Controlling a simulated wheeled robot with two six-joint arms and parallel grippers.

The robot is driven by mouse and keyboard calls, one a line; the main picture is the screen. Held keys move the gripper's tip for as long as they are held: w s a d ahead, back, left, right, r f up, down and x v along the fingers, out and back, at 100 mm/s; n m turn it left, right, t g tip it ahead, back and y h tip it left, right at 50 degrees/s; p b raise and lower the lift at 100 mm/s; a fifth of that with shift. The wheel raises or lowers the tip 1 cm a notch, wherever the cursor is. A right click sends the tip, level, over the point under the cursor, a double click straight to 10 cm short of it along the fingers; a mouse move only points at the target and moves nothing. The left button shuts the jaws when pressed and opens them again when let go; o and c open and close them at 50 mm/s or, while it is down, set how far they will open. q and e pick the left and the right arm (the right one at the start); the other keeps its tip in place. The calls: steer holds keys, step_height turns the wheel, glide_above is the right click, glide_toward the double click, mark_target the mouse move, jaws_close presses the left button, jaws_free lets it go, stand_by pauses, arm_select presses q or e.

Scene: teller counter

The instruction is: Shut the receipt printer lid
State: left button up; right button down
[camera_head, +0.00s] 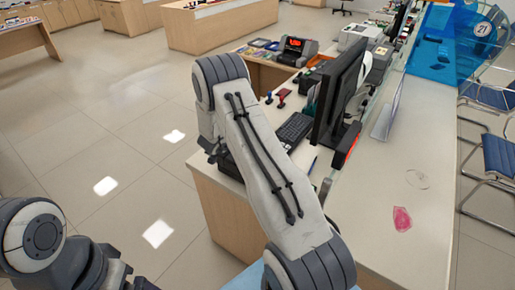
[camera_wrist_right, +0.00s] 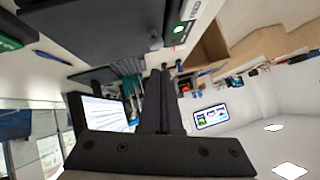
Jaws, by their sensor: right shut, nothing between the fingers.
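A dark grey boxy device (camera_wrist_right: 105,28) with a lit green button fills the upper left of the right wrist view, close to the camera; it looks like the receipt printer. Whether its lid is open or closed I cannot tell. My right gripper (camera_wrist_right: 163,72) is shut and empty, its fingertips close beside the device; contact cannot be judged. In the head view my right arm reaches over the counter (camera_head: 385,225) and hides its gripper. A dark edge of a device (camera_head: 228,163) shows behind that arm. My left gripper is out of view; only arm parts show at lower left.
A monitor (camera_head: 338,95) and keyboard (camera_head: 294,130) stand right of my right arm. Stamps (camera_head: 282,97) and a card terminal (camera_head: 296,50) sit farther back. A pink item (camera_head: 402,219) lies on the clear right part of the counter. Open floor (camera_head: 105,130) lies left.

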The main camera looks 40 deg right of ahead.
steer(key=shift+w+f+b, duration=0.3)
steer(key=shift+w+f, duration=0.05)
steer(key=shift+f, duration=0.5)
steer(key=shift+w+a+f+b, duration=0.2)
steer(key=shift+w+f+b, duration=0.15)
steer(key=shift+f, duration=0.2)
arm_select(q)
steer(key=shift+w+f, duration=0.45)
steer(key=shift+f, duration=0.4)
arm_select(e)
steer(key=shift+f, duration=0.1)
steer(key=shift+w+a+f, duration=0.1)
steer(key=shift+a, duration=0.15)
